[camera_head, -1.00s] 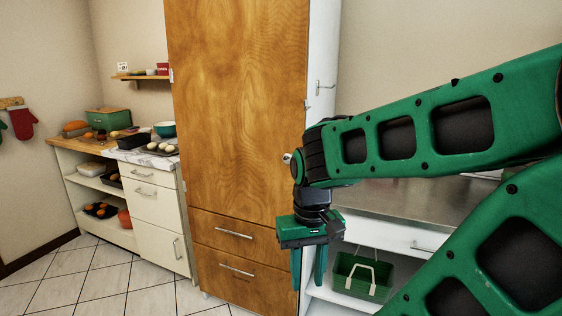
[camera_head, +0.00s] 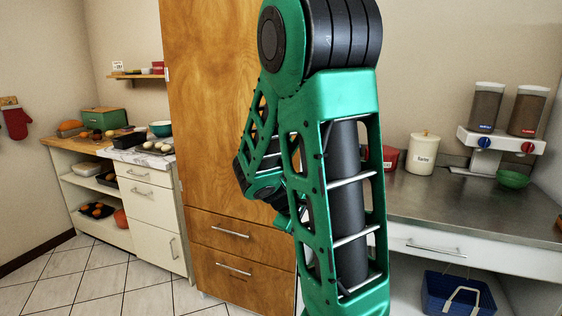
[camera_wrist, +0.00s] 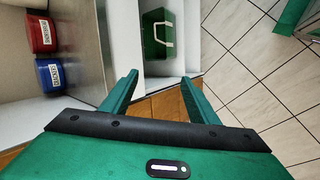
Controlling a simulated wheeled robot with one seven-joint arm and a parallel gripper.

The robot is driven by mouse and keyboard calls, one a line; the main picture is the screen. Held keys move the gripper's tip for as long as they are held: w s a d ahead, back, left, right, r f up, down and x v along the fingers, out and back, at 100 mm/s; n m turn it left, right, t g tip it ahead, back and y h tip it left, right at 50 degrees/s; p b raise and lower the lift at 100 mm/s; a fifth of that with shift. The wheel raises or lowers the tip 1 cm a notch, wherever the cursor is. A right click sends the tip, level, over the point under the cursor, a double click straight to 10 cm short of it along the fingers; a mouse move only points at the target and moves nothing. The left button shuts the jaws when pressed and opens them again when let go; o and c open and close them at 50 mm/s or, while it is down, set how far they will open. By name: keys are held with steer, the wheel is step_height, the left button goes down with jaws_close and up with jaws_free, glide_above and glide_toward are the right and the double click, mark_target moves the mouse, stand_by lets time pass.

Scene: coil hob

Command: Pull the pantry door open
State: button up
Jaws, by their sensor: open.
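The tall wooden pantry door (camera_head: 208,100) looks shut, its face flat above two wooden drawers. Its right edge and the small round knob seen there earlier are hidden behind my arm in the head view. In the wrist view my gripper (camera_wrist: 157,98) has its two green fingers spread apart with nothing between them. A narrow strip of orange-brown wood (camera_wrist: 165,106) shows between and beside the fingers. In the head view the gripper is mostly hidden by my arm, in front of the right part of the cabinet. I cannot see it touching the door or knob.
A steel counter (camera_head: 440,208) on the right bears a canister (camera_head: 422,153) and a two-hopper dispenser (camera_head: 500,135). A blue basket (camera_head: 458,296) and a green basket (camera_wrist: 158,33) sit low beneath. A white drawer unit (camera_head: 155,205) stands left. The tiled floor (camera_head: 100,280) before it is clear.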

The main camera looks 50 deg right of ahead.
steer(key=w+d+r+n+t+h, duration=0.1)
steer(key=w+r+n+t+h, duration=0.25)
steer(key=w+r+n, duration=0.45)
steer(key=w+d+r+n+t+h, duration=0.1)
steer(key=w+r+n+t+h, duration=0.2)
steer(key=w+r+n+h, duration=0.5)
steer(key=w+d+f+y, duration=0.1)
steer(key=w+d, duration=0.1)
steer(key=d, duration=0.1)
steer(key=w+d+f+m, duration=0.1)
steer(key=w+d, duration=0.1)
steer(key=d, duration=0.1)
steer(key=w+d+m+y, duration=0.1)
steer(key=d, duration=0.2)
steer(key=shift+w+d+f+y, duration=0.3)
steer(key=shift+w+f+y, duration=0.05)
steer(key=shift+w+f, duration=0.05)
steer(key=c, duration=1.3)
steer(key=shift+a, duration=0.15)
jaws_close()
steer(key=shift+s+m, duration=0.15)
steer(key=shift+m, duration=0.15)
